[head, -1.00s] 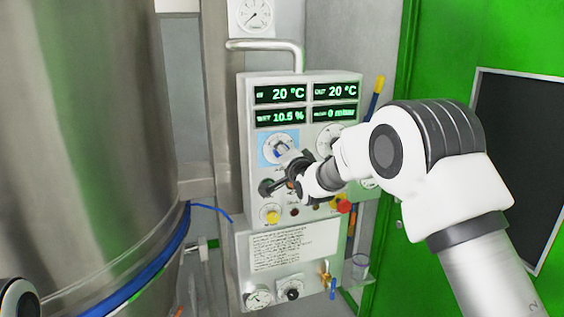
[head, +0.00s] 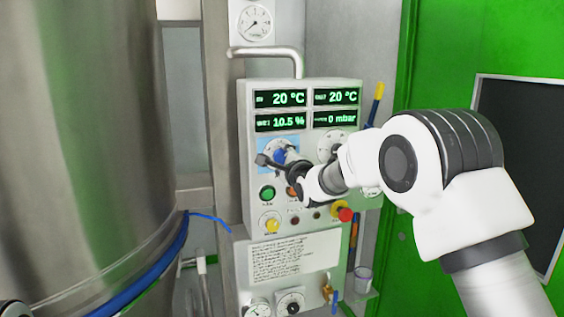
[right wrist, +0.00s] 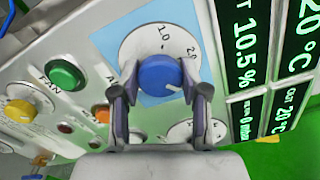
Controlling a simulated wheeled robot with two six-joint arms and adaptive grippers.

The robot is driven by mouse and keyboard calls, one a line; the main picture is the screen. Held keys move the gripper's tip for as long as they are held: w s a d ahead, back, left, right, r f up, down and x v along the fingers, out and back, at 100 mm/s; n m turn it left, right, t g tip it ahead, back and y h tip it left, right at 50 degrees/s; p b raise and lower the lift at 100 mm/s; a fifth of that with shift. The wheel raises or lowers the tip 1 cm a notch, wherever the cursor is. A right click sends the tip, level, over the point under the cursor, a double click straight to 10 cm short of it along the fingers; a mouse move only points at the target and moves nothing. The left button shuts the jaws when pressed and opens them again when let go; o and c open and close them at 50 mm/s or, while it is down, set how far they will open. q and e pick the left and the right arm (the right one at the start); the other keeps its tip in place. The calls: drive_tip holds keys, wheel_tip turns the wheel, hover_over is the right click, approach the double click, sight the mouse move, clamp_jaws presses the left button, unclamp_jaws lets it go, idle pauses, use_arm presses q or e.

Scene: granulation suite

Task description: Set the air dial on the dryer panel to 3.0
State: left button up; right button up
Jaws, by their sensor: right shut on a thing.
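The dryer panel (head: 249,215) is a light grey box with several green readouts at its top. A dial with a blue knob (head: 281,155) sits on a light blue patch at its upper left. In the right wrist view the blue knob (right wrist: 158,72) has a white pointer mark toward the lower right, and its white scale plate (right wrist: 140,48) shows figures like 1.0 and 2.0. My right gripper (right wrist: 161,92) is shut on the knob, one finger on each side. In the head view the gripper (head: 277,162) partly hides the dial.
A second dial (head: 328,142) is right of the blue one, partly behind my right arm. Below are a green button (head: 267,193), a yellow knob (head: 270,224) and a red knob (head: 345,214). A large steel vessel (head: 85,130) fills the left.

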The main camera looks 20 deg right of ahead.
drive_tip(key=shift+f+m, duration=0.15)
drive_tip(key=shift+m, duration=0.95)
drive_tip(key=o, duration=1.1)
drive_tip(key=shift+o, duration=0.2)
drive_tip(key=shift+d, duration=0.1)
drive_tip(key=shift+s, duration=0.15)
drive_tip(key=s, duration=1.1)
drive_tip(key=shift+s+d, duration=0.2)
drive_tip(key=shift+s, duration=0.2)
